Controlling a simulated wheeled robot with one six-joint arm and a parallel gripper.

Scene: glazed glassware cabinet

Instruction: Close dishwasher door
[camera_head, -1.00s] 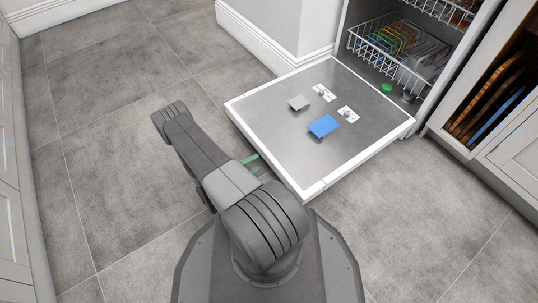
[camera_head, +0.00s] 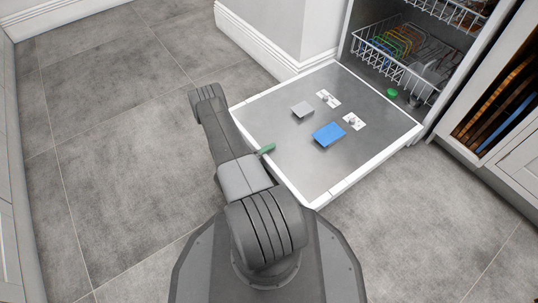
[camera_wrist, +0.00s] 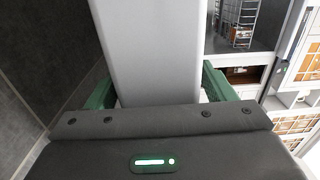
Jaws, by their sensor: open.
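The dishwasher door (camera_head: 300,165) is folded down and lies open, low over the floor, with its steel inner face up and a white rim around it. My gripper (camera_head: 265,150) is at the door's left edge in the head view; a green finger shows against the rim and my arm hides the rest. In the wrist view my gripper (camera_wrist: 160,92) is open, its two green fingers wide apart. A smooth pale slab runs between them, perhaps the door's edge; I cannot tell whether they touch it.
The dishwasher cavity (camera_head: 390,75) holds a white wire rack (camera_head: 395,65) with coloured dishes. A blue flap (camera_head: 328,134) and a grey flap (camera_head: 302,109) stand out from the door's inner face. A cabinet (camera_head: 505,125) adjoins at right. Floor (camera_head: 100,130) is clear at left.

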